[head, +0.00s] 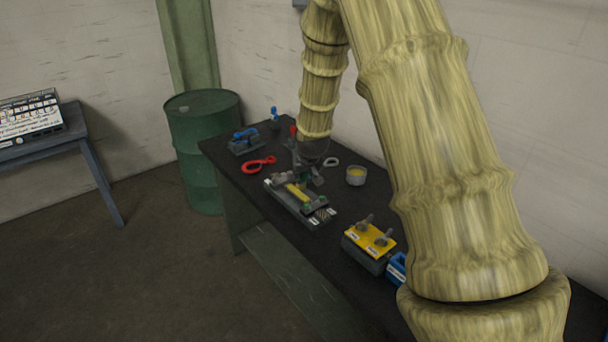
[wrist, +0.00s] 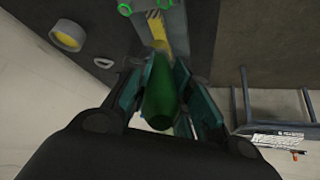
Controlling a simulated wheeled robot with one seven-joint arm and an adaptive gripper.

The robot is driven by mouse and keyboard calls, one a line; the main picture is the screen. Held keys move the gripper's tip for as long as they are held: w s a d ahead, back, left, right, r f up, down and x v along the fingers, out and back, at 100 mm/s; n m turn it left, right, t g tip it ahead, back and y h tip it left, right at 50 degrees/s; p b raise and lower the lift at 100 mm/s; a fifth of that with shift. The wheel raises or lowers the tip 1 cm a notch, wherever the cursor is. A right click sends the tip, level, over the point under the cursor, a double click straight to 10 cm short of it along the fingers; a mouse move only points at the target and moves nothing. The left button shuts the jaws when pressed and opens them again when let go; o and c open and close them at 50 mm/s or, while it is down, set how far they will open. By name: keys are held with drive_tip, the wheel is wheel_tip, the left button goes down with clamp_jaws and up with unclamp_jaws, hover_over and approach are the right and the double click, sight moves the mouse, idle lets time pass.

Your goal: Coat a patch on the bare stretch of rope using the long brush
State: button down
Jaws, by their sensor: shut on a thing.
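My gripper (wrist: 160,88) is shut on a green, rounded handle (wrist: 159,100), which looks like the long brush; its far end is hard to make out. In the head view my gripper (head: 308,175) is low over a grey fixture (head: 288,205) on the dark table. A yellow bar (head: 297,191) lies along the fixture, with green parts beside it. The yellow bar also shows beyond the handle in the wrist view (wrist: 157,28). I cannot tell the rope or its bare stretch apart from the fixture. A cup with yellow contents (head: 356,176) stands right of the fixture.
A grey ring (head: 331,162) lies near the cup. A yellow-topped box with knobs (head: 370,240) and a blue item (head: 397,268) stand nearer. A green drum (head: 205,150) is beside the table.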

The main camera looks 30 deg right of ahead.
drive_tip(key=shift+r, duration=0.15)
drive_tip(key=shift+r+p, duration=0.9)
drive_tip(key=shift+r, duration=0.45)
